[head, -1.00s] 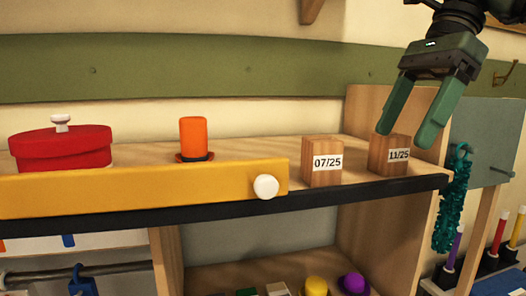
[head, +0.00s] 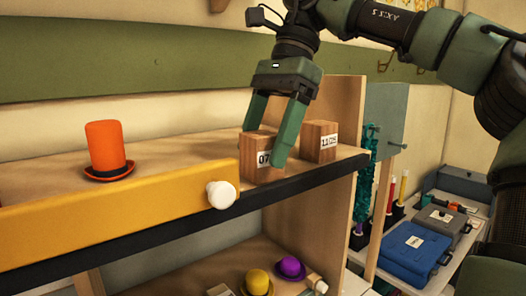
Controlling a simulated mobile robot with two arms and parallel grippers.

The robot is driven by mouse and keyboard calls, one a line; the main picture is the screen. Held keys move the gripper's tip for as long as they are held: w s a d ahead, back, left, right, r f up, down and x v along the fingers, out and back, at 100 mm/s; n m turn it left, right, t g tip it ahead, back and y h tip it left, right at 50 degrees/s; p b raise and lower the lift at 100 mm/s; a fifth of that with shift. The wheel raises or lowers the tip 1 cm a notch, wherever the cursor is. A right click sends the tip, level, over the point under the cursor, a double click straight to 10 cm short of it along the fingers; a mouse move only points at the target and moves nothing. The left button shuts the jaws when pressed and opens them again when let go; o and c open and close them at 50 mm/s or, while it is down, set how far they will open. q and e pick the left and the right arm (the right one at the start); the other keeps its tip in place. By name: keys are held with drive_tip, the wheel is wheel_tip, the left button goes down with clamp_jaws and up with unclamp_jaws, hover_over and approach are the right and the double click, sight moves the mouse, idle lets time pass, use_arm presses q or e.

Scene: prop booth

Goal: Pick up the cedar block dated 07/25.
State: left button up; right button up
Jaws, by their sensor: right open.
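The cedar block dated 07/25 (head: 249,160) stands upright near the shelf's front edge, right of the white knob. Only "07" of its label shows. My right gripper (head: 264,146) is open and pointing down at this block. One finger overlaps the right part of its front and hides the rest of the date; the other finger is at its upper left, by the back. I cannot tell whether either finger touches it. A second wooden block, dated 11/25 (head: 316,145), stands just to the right. My left gripper is not in view.
A yellow board with a white knob (head: 221,195) runs along the shelf front at left. An orange top hat (head: 107,150) stands behind it. An upright wooden panel (head: 346,110) closes the shelf's right end. Small yellow and purple hats (head: 290,267) sit below.

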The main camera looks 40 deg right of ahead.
drive_tip(key=shift+w+a+f, duration=0.2)
drive_tip(key=shift+a+f, duration=0.2)
drive_tip(key=shift+f, duration=0.15)
drive_tip(key=shift+w+a+f, duration=0.2)
drive_tip(key=shift+a+f, duration=0.2)
drive_tip(key=shift+f, duration=0.1)
drive_tip(key=shift+s+d, duration=0.2)
drive_tip(key=shift+s, duration=0.05)
drive_tip(key=shift+d, duration=0.1)
drive_tip(key=shift+c, duration=1.2)
drive_tip(key=shift+w, duration=0.1)
drive_tip(key=c, duration=1.2)
drive_tip(key=shift+c, duration=0.2)
drive_tip(key=shift+r, duration=0.1)
